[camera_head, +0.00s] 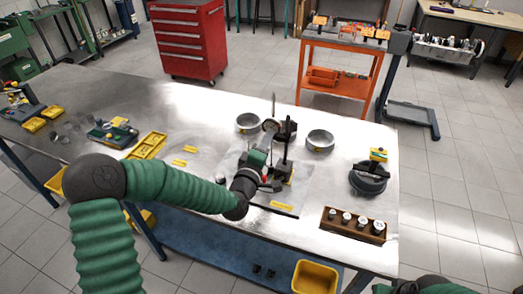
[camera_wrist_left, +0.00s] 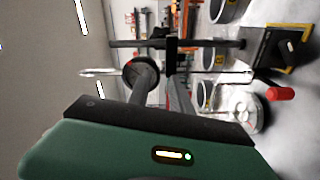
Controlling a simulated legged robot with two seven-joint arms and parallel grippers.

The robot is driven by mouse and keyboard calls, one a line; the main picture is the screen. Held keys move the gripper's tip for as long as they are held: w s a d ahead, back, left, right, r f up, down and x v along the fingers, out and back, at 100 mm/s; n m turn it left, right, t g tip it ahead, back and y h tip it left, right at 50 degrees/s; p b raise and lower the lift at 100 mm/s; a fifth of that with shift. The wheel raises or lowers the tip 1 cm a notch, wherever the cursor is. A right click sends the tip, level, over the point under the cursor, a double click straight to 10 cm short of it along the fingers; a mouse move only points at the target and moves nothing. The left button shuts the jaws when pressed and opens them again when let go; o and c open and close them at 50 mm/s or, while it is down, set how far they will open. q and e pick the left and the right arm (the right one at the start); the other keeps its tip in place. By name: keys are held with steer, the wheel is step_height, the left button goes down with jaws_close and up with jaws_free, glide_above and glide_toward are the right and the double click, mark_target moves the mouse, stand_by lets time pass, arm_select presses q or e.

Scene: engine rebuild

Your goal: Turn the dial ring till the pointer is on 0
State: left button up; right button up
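The round dial gauge (camera_head: 271,126) is on a dark stand (camera_head: 285,150) near the middle of the bench, with a thin silver stem rising from it. In the left wrist view the picture lies sideways, and the dark-rimmed dial (camera_wrist_left: 140,72) shows in front of my fingers. Its scale and pointer are too small to read. My left gripper (camera_head: 267,139) reaches up to the dial from below. Its two dark fingers (camera_wrist_left: 161,78) end at or just beside the dial rim; I cannot tell contact or gap. My right arm shows only at the bottom right edge, without its fingertips.
Two grey rings (camera_head: 248,123) (camera_head: 320,141) stand behind and beside the stand. A dark round part (camera_head: 368,180) and a wooden block with several metal pieces (camera_head: 353,225) are to the right. A yellow tray (camera_head: 148,146) is to the left.

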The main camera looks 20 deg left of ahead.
arm_select(q)
steer(key=s+p, duration=1.1)
steer(key=s, duration=0.5)
steer(key=shift+s+a+f+p, duration=0.15)
steer(key=shift+s+a+p, duration=0.1)
steer(key=shift+p, duration=0.1)
